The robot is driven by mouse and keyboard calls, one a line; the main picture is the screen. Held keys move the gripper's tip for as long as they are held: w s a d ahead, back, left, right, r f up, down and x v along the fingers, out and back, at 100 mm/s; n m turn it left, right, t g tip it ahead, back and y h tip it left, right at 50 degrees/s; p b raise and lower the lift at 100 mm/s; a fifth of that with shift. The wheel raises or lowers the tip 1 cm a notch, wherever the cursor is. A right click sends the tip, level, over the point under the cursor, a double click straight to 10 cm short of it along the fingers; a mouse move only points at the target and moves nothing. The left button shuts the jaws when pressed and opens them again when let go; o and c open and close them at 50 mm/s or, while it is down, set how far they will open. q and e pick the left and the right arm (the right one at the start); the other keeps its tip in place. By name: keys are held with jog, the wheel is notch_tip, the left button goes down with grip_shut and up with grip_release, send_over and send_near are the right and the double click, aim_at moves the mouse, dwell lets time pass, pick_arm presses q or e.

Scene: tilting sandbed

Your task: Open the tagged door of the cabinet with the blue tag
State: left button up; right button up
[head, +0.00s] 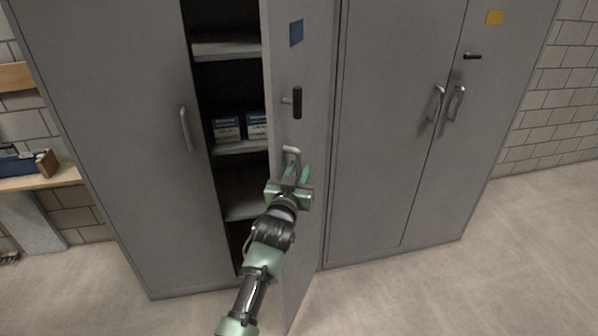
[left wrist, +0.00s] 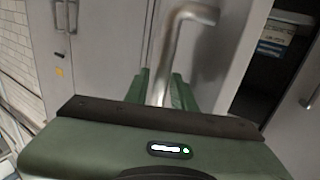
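The grey cabinet (head: 95,110) has its right door (head: 308,70) swung partway out, with a blue tag (head: 296,33) near its top. A black turn handle (head: 297,102) sits below the tag. The door's metal pull handle (head: 291,151) is lower down. My left gripper (head: 290,175) is at this pull handle. In the left wrist view the handle (left wrist: 178,45) runs down between the two green fingers (left wrist: 163,92), which close on it from both sides. The lower part of the handle is hidden by the gripper. My right gripper is not in view.
The opening shows shelves (head: 228,48) with blue-and-white boxes (head: 227,130). The cabinet's left door is shut. A second grey cabinet (head: 385,130) with a yellow tag (head: 495,17) stands shut to the right. A wooden bench (head: 40,180) is at left. Floor in front is clear.

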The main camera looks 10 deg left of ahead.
pick_arm(q)
jog(key=shift+f, duration=0.1)
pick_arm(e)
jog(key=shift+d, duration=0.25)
pick_arm(q)
jog(key=shift+s, duration=0.65)
jog(key=s, duration=0.6)
jog(key=shift+s+b, duration=0.25)
jog(key=shift+b, duration=0.15)
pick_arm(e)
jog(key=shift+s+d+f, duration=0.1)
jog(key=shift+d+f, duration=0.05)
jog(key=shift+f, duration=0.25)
